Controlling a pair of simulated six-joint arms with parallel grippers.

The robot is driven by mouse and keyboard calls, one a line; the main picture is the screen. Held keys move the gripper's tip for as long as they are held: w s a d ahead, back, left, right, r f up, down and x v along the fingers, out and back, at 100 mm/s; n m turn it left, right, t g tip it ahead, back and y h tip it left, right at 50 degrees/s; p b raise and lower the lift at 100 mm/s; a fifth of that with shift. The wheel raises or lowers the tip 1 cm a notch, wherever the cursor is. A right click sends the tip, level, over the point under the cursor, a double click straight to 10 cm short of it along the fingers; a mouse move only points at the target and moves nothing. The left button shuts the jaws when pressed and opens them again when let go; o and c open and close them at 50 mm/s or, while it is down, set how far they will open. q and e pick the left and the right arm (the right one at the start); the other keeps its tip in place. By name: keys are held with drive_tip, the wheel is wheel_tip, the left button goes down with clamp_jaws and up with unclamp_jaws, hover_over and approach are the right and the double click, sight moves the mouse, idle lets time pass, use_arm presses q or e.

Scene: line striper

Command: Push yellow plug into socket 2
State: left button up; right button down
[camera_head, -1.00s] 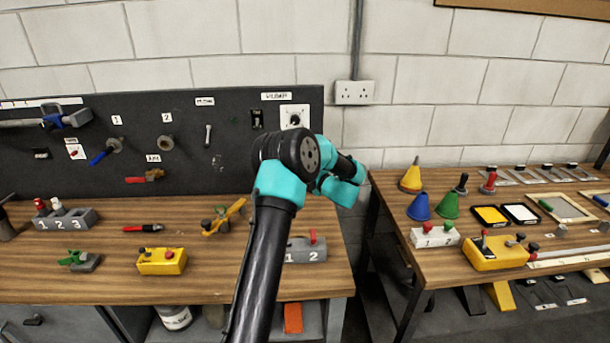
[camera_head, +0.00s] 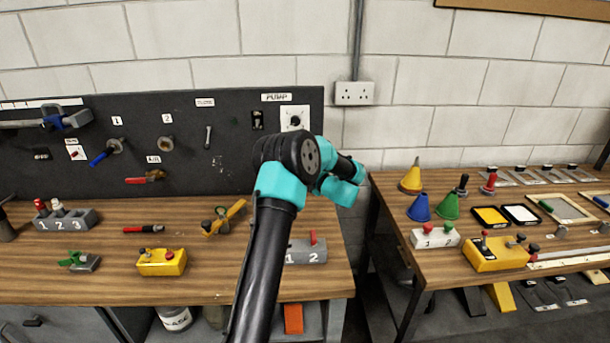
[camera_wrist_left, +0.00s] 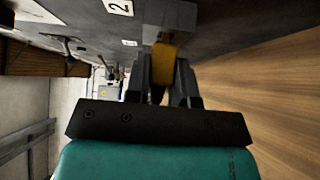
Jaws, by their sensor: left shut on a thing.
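In the left wrist view my left gripper (camera_wrist_left: 162,88) is shut on the yellow plug (camera_wrist_left: 162,62), which sits between its fingers. The plug's far end is close to a grey block (camera_wrist_left: 172,13) at the top edge. I cannot tell whether they touch or how far in the plug is. In the head view my arm's black and teal links hide the gripper, the plug and the socket. My right gripper is not in view.
The dark tool board (camera_head: 60,175) stands behind the wooden bench (camera_head: 110,287). A yellow box (camera_head: 162,263) and a grey block marked 1 and 2 (camera_head: 305,253) sit on the bench. A gap separates it from the right-hand bench (camera_head: 440,272), which is crowded.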

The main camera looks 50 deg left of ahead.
use_arm(q)
drive_tip(key=shift+w+a, duration=0.2)
drive_tip(key=shift+a, duration=0.05)
drive_tip(key=o, duration=1.3)
drive_tip(key=shift+d, duration=3.5)
drive_tip(key=shift+w, duration=0.15)
